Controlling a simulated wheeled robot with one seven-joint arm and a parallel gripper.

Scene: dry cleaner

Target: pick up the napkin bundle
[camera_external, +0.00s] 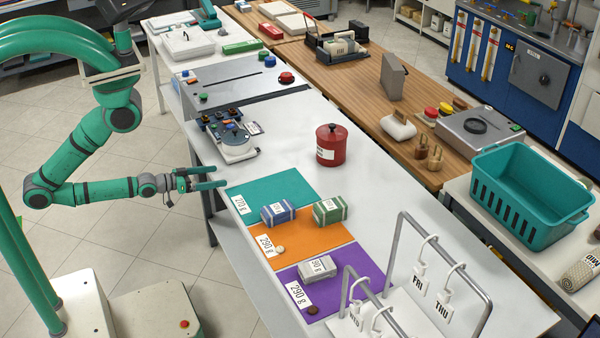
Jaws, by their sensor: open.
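Three small banded bundles lie on the white table (375,187), and I cannot tell from their looks which one is the napkin bundle. A blue-and-white bundle (278,214) sits at the border of the teal mat (268,187) and the orange mat (295,245). A green-and-white bundle (330,211) sits to its right. A white-grey bundle (317,268) lies on the purple mat (345,280). My gripper (220,177) is open and empty, level with the table's left edge near the teal mat, apart from all three bundles.
A red canister (331,146) stands behind the mats, and a scale-like device (235,143) stands near my gripper. Metal rails with day tags (440,275) rise at the front right. A teal basket (530,195) is farther right. Weight cards lie on the mats.

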